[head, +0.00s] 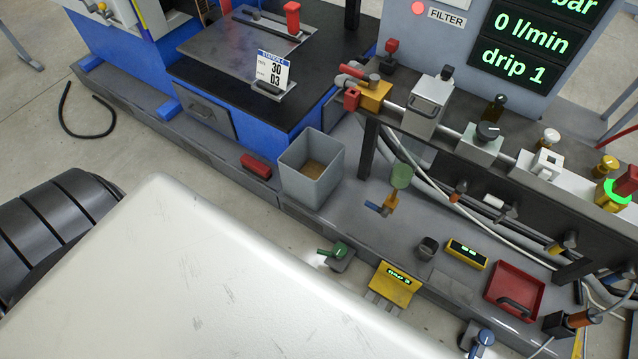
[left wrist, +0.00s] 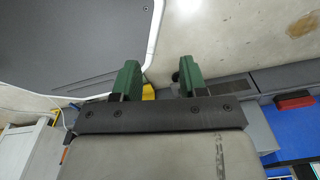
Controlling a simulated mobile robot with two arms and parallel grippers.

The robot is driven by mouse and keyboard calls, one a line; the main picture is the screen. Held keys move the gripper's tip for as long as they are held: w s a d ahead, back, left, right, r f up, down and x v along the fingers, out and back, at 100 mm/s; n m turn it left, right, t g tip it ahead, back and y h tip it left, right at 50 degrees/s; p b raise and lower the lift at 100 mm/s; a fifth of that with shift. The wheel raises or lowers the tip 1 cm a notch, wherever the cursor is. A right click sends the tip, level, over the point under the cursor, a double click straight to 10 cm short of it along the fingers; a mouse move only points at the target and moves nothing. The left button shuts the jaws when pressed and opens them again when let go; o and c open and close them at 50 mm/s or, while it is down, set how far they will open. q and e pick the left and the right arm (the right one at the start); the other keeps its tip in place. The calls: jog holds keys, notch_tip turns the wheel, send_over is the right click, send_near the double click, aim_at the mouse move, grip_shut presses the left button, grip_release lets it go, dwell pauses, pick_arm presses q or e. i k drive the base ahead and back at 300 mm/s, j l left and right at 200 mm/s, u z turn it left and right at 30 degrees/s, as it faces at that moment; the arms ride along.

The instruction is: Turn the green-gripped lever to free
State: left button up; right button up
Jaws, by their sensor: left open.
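The green-gripped lever (head: 334,252) sits on a small grey block low down at the front edge of the grey floor plinth in the head view. Its green handle lies roughly flat, pointing left. My left gripper (left wrist: 158,77) shows only in the left wrist view, with two green fingers apart and nothing clearly held. A yellow piece (left wrist: 148,92) shows in the gap beyond the fingers, and a small dark part is beside the right finger; I cannot tell whether either belongs to the lever. My right gripper is in neither view.
A yellow display block (head: 394,284) is right of the lever. A grey bin (head: 311,168) stands behind it, and a blue-topped knob (head: 484,338) is at the front right. A red tray (head: 515,291) and pipe valves lie further right.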

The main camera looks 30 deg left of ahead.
aim_at(322, 253)
jog(key=k+j+u, duration=0.25)
jog(key=k, duration=0.15)
jog(key=k+j+u, duration=0.2)
jog(key=k, duration=0.2)
jog(key=i+u, duration=0.2)
jog(key=u, duration=0.2)
jog(key=i+u, duration=0.2)
jog(key=u, duration=0.15)
jog(key=i+l+u, duration=0.15)
jog(key=u, duration=0.25)
